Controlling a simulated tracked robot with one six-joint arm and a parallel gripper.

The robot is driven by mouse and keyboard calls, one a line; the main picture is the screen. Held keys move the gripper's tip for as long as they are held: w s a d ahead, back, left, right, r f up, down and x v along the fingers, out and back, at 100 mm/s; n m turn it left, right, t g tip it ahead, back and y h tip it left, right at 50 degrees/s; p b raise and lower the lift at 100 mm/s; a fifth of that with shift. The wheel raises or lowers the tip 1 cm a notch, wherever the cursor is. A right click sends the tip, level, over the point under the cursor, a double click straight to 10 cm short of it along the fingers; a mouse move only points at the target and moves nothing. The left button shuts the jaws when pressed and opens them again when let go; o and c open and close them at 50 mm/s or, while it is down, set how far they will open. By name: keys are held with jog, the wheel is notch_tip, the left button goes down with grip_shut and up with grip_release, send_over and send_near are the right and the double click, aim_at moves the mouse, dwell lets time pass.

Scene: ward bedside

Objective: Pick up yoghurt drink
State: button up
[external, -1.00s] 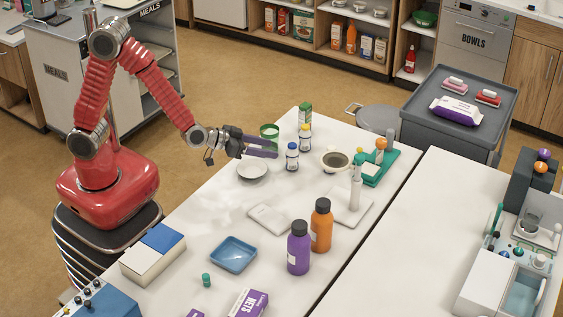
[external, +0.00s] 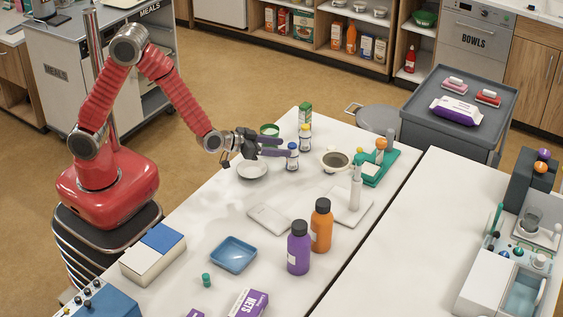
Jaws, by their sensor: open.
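Two small white bottles with blue caps and coloured labels stand upright on the white table; I cannot tell which one is the yoghurt drink. The nearer bottle (external: 292,160) stands just past my gripper's fingertips. The farther bottle (external: 305,139) stands behind it, up and to the right. My gripper (external: 288,148) has purple fingers, is open and points right, low over the table. Its fingertips are at or beside the nearer bottle's upper part; I cannot tell whether they touch it. Nothing is held.
A green cup (external: 269,130) and a green carton (external: 305,112) stand behind the gripper. A white plate (external: 252,171) lies below it. A bowl (external: 336,161) stands to the right. Purple (external: 298,250) and orange (external: 321,226) bottles stand nearer the front.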

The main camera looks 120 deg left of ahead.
aim_at(289, 147)
jog(key=shift+x, duration=2.05)
jog(key=shift+x, duration=2.6)
jog(key=shift+w+r, duration=0.1)
jog(key=shift+w, duration=0.05)
jog(key=shift+c, duration=0.2)
jog(key=c, duration=1)
